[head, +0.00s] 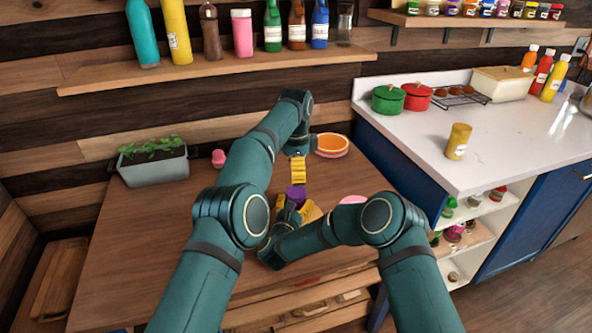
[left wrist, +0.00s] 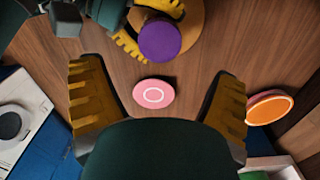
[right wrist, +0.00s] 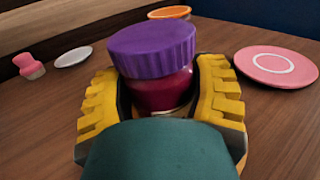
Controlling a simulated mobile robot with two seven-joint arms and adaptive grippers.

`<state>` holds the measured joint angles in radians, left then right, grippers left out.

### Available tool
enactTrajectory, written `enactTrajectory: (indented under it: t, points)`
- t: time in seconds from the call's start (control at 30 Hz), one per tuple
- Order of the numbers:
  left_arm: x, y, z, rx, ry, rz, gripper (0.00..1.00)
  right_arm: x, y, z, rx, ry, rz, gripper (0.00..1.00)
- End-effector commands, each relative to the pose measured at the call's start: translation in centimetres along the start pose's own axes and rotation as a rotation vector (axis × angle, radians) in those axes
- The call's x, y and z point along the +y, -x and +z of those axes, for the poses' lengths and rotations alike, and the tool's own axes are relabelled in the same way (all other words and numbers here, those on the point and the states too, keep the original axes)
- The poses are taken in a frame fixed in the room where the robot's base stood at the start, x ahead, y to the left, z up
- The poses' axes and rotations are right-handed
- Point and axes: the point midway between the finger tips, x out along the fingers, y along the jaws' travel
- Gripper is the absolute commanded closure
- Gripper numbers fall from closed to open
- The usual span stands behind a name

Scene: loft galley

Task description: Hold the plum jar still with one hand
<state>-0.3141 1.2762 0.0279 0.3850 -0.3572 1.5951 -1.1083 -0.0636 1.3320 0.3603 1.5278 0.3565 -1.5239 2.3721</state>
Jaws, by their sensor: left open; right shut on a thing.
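The plum jar, dark plum-red with a ridged purple lid (head: 296,191), stands upright on the wooden table (head: 130,240). In the right wrist view the jar's lid (right wrist: 153,50) sits on the jar, and my right gripper (right wrist: 160,82) is shut around the jar's body below it. The gripper hides the jar's lower part. In the left wrist view the lid (left wrist: 160,42) shows from above, with a tan round piece (left wrist: 192,42) beneath the jar. My left gripper (head: 299,172) is open and empty, above the table and behind the jar in the head view.
A pink disc with a white ring (left wrist: 154,94) lies near the jar. An orange-topped round dish (head: 331,146), a small pink item (head: 218,158) and a planter (head: 155,166) stand toward the back. A white counter (head: 500,140) is at right; a bottle shelf (head: 220,71) hangs above.

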Motion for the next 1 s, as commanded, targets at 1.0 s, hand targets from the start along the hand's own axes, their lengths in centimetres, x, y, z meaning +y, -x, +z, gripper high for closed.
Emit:
enactTrajectory:
  t: [1.0]
  points:
    - [0.0, -7.8, 0.0, -0.001, -0.206, 0.001, 0.12, 0.0, 0.0, 0.0, 0.0, 0.0, 0.001, 1.0]
